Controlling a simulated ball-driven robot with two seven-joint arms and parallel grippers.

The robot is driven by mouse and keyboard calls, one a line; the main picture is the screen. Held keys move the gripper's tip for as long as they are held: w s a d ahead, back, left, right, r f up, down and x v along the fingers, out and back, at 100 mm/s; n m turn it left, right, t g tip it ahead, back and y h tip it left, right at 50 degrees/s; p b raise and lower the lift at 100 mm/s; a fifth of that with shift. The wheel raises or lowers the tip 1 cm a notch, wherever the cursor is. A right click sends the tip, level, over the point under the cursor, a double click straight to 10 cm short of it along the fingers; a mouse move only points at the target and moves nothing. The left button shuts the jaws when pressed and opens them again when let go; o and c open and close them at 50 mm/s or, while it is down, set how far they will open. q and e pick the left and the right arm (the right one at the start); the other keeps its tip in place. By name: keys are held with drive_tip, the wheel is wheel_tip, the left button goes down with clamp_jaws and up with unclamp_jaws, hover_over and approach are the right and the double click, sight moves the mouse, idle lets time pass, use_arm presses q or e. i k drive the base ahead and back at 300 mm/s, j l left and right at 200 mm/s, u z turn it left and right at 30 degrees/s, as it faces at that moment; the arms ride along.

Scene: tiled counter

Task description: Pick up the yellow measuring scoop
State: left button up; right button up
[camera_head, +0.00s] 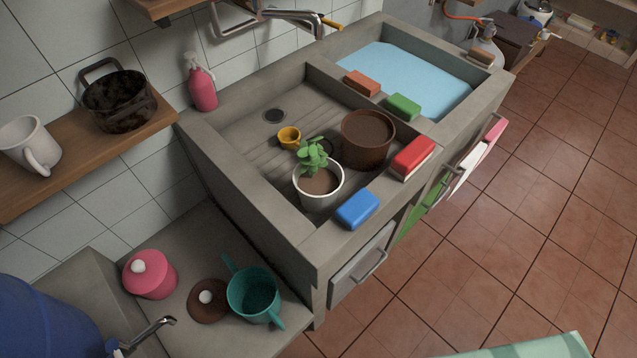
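The yellow measuring scoop (289,137) is a small round yellow cup. It sits in the grey stone basin (240,135), on the ribbed floor, to the left of a brown pot and behind a small potted plant. Its opening faces up. Its handle is hard to make out. Neither of my grippers shows in the head view, and nothing touches the scoop.
The plant's white pot (318,190) and the brown pot (367,138) stand close to the scoop. A blue sponge (358,208) and a red sponge (412,158) lie on the front rim. A metal faucet (262,15) hangs above the back. The basin's left floor is clear.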

sight(289, 137)
drive_tip(key=l+u, duration=0.15)
drive_tip(key=l, duration=1.25)
drive_tip(key=k+l+u, duration=0.15)
drive_tip(key=l, duration=0.75)
drive_tip(key=k+l+u, duration=0.15)
drive_tip(key=l, duration=0.3)
drive_tip(key=k+l, duration=0.1)
drive_tip(key=l, duration=0.35)
drive_tip(key=u, duration=0.05)
